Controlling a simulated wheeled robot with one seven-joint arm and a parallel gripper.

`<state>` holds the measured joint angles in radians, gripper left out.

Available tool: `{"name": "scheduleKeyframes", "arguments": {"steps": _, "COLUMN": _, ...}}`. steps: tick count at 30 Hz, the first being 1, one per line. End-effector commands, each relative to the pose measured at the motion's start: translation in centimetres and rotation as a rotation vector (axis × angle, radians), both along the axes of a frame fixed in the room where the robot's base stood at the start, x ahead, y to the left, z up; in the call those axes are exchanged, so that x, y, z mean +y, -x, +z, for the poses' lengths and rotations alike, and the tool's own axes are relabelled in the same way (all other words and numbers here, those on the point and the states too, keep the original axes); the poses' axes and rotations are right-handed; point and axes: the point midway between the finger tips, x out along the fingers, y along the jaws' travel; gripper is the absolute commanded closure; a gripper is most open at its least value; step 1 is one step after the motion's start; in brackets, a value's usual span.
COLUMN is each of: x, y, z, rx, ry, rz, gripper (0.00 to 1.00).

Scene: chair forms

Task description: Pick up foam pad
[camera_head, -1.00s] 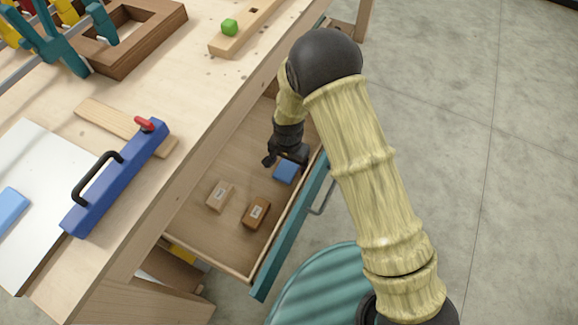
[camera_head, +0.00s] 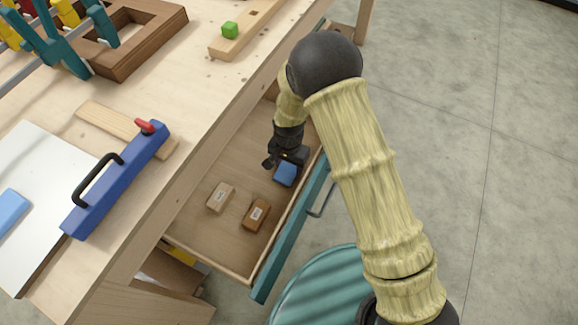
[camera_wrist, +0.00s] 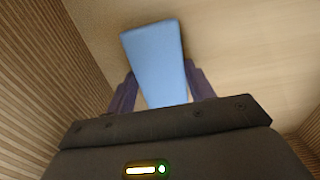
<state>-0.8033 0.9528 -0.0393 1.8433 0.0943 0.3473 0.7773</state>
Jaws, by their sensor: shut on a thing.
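A small blue foam pad (camera_head: 286,174) is in the open drawer (camera_head: 196,236), near its front side by the teal drawer front. My gripper (camera_head: 286,162) is down in the drawer over the pad. In the wrist view the pad (camera_wrist: 154,58) shows as a light blue block between the two dark fingers of my gripper (camera_wrist: 162,92). The fingers are shut on its sides, and its far end sticks out beyond them. I cannot tell whether the pad still touches the drawer bottom.
A light wooden block (camera_head: 220,197) and a brown block (camera_head: 256,214) lie in the drawer. The teal drawer front (camera_head: 292,235) has a handle. On the bench are a blue tool with a black handle (camera_head: 116,180), a white board (camera_head: 40,190) and another blue pad (camera_head: 12,208).

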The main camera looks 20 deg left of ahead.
Motion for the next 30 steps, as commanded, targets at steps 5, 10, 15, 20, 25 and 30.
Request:
{"name": "scheduleKeyframes", "arguments": {"steps": 5, "x": 0.0, "y": 0.0, "z": 1.0, "rx": -0.001, "ry": -0.001, "rz": 0.0, "gripper": 0.68}}
{"name": "scheduleKeyframes", "arguments": {"steps": 10, "x": 0.1, "y": -0.1, "z": 3.9, "rx": -0.003, "ry": -0.003, "rz": 0.0, "gripper": 0.68}}
{"name": "scheduleKeyframes", "arguments": {"steps": 15, "x": 0.1, "y": -0.1, "z": 7.3, "rx": -0.003, "ry": -0.003, "rz": 0.0, "gripper": 0.68}}
{"name": "scheduleKeyframes", "arguments": {"steps": 20, "x": 0.0, "y": 0.0, "z": 9.5, "rx": -0.001, "ry": -0.001, "rz": 0.001, "gripper": 0.68}}
{"name": "scheduleKeyframes", "arguments": {"steps": 25, "x": 0.0, "y": 0.0, "z": 10.1, "rx": 0.0, "ry": 0.0, "rz": 0.001, "gripper": 0.68}}
{"name": "scheduleKeyframes", "arguments": {"steps": 30, "x": 0.0, "y": 0.0, "z": 10.0, "rx": 0.0, "ry": 0.0, "rz": 0.0, "gripper": 0.68}}
